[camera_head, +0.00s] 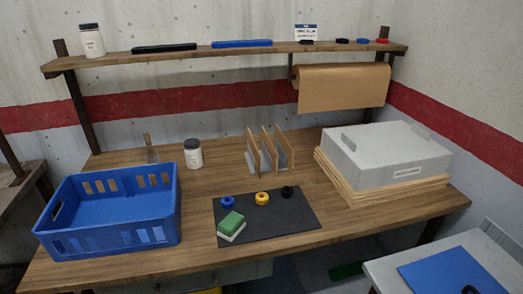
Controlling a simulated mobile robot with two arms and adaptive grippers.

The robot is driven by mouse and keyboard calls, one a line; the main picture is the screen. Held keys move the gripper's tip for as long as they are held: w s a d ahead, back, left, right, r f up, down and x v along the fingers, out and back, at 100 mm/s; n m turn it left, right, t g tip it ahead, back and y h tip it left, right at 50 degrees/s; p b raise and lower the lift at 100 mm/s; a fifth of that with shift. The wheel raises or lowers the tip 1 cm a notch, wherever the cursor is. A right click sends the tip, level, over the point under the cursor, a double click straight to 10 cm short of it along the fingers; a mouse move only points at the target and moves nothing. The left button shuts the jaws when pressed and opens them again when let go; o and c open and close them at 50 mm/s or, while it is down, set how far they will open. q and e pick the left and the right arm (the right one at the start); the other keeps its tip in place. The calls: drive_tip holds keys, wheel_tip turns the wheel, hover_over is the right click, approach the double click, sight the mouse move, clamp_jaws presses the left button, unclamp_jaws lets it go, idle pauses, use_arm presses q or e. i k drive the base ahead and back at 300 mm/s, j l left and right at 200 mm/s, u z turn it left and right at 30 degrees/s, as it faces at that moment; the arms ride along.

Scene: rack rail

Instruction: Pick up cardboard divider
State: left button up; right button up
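Several thin brown cardboard dividers stand on edge, side by side, in a small grey rack (291,158) at the back middle of the wooden workbench. The left divider (254,152), the middle divider (269,150) and the right divider (284,146) show gaps between them. Their lower parts are partly hidden by the rack and by each other. Neither of my grippers shows in the head view.
A blue crate (110,238) stands at the left, with a white jar (193,154) behind it. A dark mat (285,222) with tape rolls and a green-and-white sponge (231,224) lies in front of the rack. A grey box (388,150) on stacked sheets stands right. A shelf (220,52) runs above.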

sight(254, 148)
drive_tip(key=i+j+z, duration=0.1)
drive_tip(key=z, duration=0.3)
drive_tip(key=i+j+z, duration=0.1)
drive_tip(key=j+z, duration=0.4)
drive_tip(key=z, duration=0.25)
